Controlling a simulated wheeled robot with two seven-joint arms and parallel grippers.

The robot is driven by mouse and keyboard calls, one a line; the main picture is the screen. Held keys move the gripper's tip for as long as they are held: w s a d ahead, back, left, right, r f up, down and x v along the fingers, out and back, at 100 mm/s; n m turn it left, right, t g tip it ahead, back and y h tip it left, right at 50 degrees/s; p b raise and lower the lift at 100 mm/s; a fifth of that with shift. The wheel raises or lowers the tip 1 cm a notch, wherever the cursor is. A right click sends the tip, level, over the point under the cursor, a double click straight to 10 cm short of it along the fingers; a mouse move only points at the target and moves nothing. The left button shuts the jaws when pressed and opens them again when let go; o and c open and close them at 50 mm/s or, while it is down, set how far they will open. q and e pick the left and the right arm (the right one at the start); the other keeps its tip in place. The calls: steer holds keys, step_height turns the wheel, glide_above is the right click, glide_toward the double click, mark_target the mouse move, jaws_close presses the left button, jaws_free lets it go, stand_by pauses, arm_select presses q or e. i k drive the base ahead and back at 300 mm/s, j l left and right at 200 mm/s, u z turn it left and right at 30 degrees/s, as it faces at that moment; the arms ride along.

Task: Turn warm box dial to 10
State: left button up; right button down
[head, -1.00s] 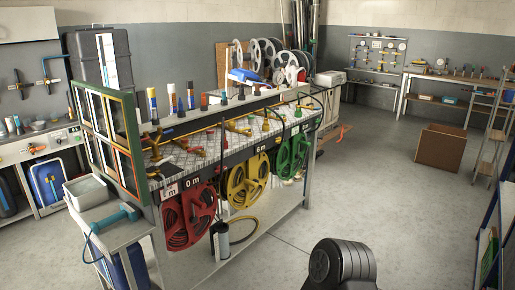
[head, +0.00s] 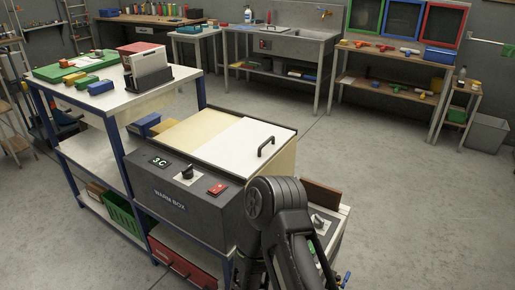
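The warm box (head: 160,170) is a dark grey unit labelled WARM BOX, set on a blue-framed bench in the middle of the head view. Its black dial (head: 187,172) sits on the sloped front panel, between a small display (head: 159,161) with green characters that look like "3C" and a red switch (head: 217,188). A white lid (head: 240,146) with a black handle covers part of the top. One of my black arms rises at the lower middle, just right of the box, partly hiding its right end. No gripper fingers show.
A shelf unit (head: 110,96) with coloured blocks and a card holder stands left of the box. A sink bench (head: 290,45) and a bench with coloured frames (head: 390,85) line the back wall. Open floor (head: 385,185) lies to the right.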

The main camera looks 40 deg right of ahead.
mark_target(188, 173)
steer(key=i+z, duration=0.2)
steer(key=z, duration=0.2)
steer(key=i+j+z, duration=0.15)
steer(key=z, duration=0.3)
steer(key=i+j+z, duration=0.2)
steer(key=z, duration=0.2)
steer(key=i+j+z, duration=0.25)
steer(key=z, duration=0.15)
steer(key=i+j+z, duration=0.15)
steer(key=z, duration=0.25)
steer(key=k+j, duration=0.05)
steer(key=j, duration=0.05)
